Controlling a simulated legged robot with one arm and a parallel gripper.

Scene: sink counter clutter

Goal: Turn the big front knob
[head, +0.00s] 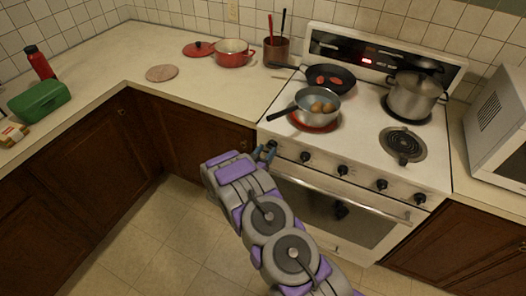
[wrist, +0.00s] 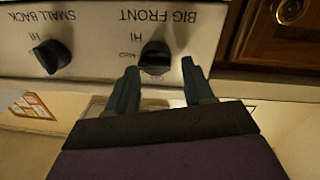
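The big front knob (wrist: 155,57) is black and sits under the upside-down label "BIG FRONT" on the white stove panel in the wrist view. My gripper (wrist: 160,68) is open, with one teal finger on each side of the knob's lower part. I cannot tell whether the fingers touch it. In the head view my gripper (head: 265,151) is at the left end of the stove's front panel, and I cannot make out the knob there clearly. The small back knob (wrist: 52,56) is to the left in the wrist view.
Other knobs (head: 342,170) line the panel above the oven handle (head: 345,194). A saucepan (head: 318,105) holding brown round items stands over a red burner at front left, its handle pointing left. A frying pan (head: 328,78) and steel pot (head: 414,96) are behind. A wooden cabinet (wrist: 290,45) borders the panel.

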